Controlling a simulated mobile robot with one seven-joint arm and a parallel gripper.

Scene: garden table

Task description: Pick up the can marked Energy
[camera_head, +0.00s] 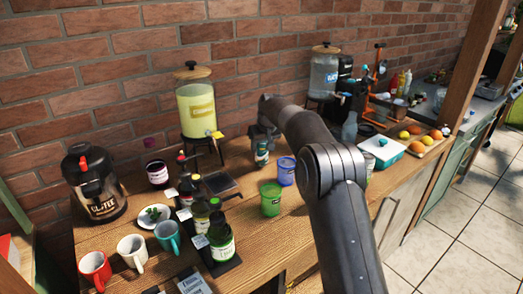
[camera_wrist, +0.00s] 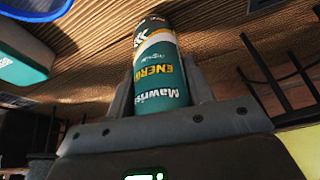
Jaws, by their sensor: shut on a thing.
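The can marked Energy (camera_wrist: 162,70) is teal with a dark and white band. In the wrist view it stands between the two fingers of my gripper (camera_wrist: 160,95), which are shut on it. The can's label reads upside down there. In the head view the can (camera_head: 261,153) hangs below my gripper (camera_head: 262,138), near the middle of the wooden table (camera_head: 262,232). My arm comes in from the lower right. I cannot tell whether the can's base touches the table.
A blue cup (camera_head: 286,171) and a green cup (camera_head: 270,198) stand close to the can. A yellow drink dispenser (camera_head: 196,108) on a black stand is behind left. Dark bottles (camera_head: 221,240) and mugs (camera_head: 132,250) fill the left. A brick wall closes the back.

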